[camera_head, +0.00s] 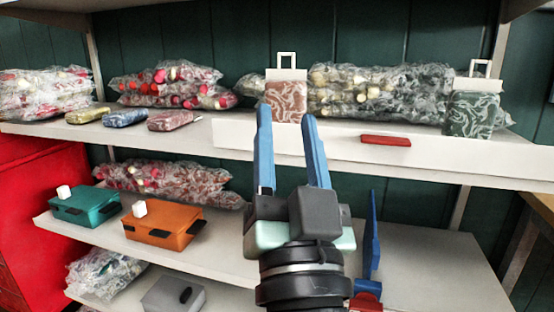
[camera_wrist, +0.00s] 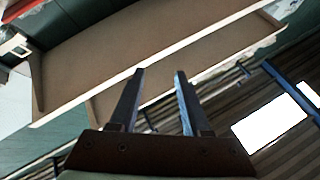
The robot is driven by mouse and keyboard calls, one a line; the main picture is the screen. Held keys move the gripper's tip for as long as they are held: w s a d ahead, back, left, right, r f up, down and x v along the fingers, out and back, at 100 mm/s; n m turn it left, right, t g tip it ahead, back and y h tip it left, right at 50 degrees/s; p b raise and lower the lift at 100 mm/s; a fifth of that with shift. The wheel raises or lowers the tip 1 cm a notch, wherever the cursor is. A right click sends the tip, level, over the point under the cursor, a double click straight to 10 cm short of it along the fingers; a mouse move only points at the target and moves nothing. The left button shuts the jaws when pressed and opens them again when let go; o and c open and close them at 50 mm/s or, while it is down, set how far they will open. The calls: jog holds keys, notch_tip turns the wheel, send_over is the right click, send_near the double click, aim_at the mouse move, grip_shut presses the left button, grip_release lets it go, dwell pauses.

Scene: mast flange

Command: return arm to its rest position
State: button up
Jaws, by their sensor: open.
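My gripper (camera_head: 284,115) has two blue fingers standing upright and spread apart, with nothing between them. In the head view it is in front of the upper shelf, and its fingertips overlap the shelf's white front edge in the picture. In the wrist view the gripper (camera_wrist: 161,73) also shows open and empty, with the fingers dark against a shelf underside. My arm's last links run down out of the bottom of the head view.
Teal (camera_head: 85,208) and orange (camera_head: 163,228) boxes stand on the lower shelf (camera_head: 430,262). Its right part is bare.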

jog(key=s+a+r+n+t+h+p, duration=0.1)
jog(key=s+r+n+t+h+p, duration=0.15)
jog(key=s+r, duration=0.85)
notch_tip(320, 180, up, 30)
jog(key=w+p, duration=0.2)
jog(key=p, duration=2.5)
jog(key=shift+w+y+p, duration=0.2)
jog(key=shift+y+p, duration=0.1)
jog(key=shift+y, duration=0.05)
